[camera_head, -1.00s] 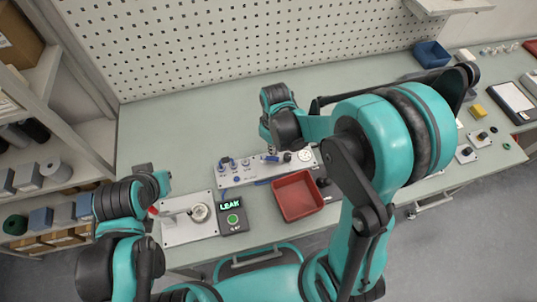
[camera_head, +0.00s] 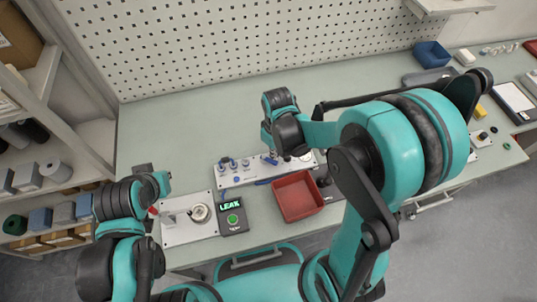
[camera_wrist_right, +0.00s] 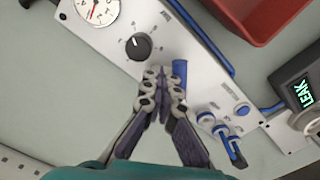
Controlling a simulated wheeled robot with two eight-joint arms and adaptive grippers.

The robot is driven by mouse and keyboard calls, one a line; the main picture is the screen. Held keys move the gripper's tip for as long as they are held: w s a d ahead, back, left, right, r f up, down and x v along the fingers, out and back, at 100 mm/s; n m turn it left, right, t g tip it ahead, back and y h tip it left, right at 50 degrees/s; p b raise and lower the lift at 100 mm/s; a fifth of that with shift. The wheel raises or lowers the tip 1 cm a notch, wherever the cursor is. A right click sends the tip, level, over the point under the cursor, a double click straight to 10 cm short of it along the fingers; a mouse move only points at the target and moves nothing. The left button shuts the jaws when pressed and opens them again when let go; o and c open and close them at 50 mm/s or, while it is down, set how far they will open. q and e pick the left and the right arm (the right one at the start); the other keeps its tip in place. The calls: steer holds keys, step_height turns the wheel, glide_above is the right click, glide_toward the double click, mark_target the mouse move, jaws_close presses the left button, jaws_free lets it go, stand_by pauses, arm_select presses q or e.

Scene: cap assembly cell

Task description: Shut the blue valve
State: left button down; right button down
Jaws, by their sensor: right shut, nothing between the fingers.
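A blue lever (camera_wrist_right: 180,74), which looks like the blue valve's handle, stands on the white panel (camera_wrist_right: 205,75) in the right wrist view. In the head view the lever (camera_head: 270,160) shows just left of my right gripper (camera_head: 276,153). In the wrist view my right gripper (camera_wrist_right: 160,72) is shut and empty, its tips over the panel close beside the lever; I cannot tell whether they touch it. A box with a lit green LEAK sign (camera_head: 232,216) stands left of the red tray. My left arm is at the left; its fingers are not clear.
A red tray (camera_head: 298,196) sits in front of the panel. The panel also bears a black knob (camera_wrist_right: 138,46), a dial gauge (camera_wrist_right: 98,10) and smaller blue fittings (camera_wrist_right: 232,147). A white plate (camera_head: 188,232) lies at the left. The table behind the panel is clear.

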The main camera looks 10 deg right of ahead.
mark_target(274, 168)
steer(key=shift+s, duration=0.2)
steer(key=shift+s+a, duration=0.15)
steer(key=shift+s, duration=0.3)
stand_by(0.4)
steer(key=shift+s+a, duration=0.25)
steer(key=shift+s, duration=0.1)
steer(key=shift+s+a, duration=0.25)
steer(key=shift+s, duration=0.3)
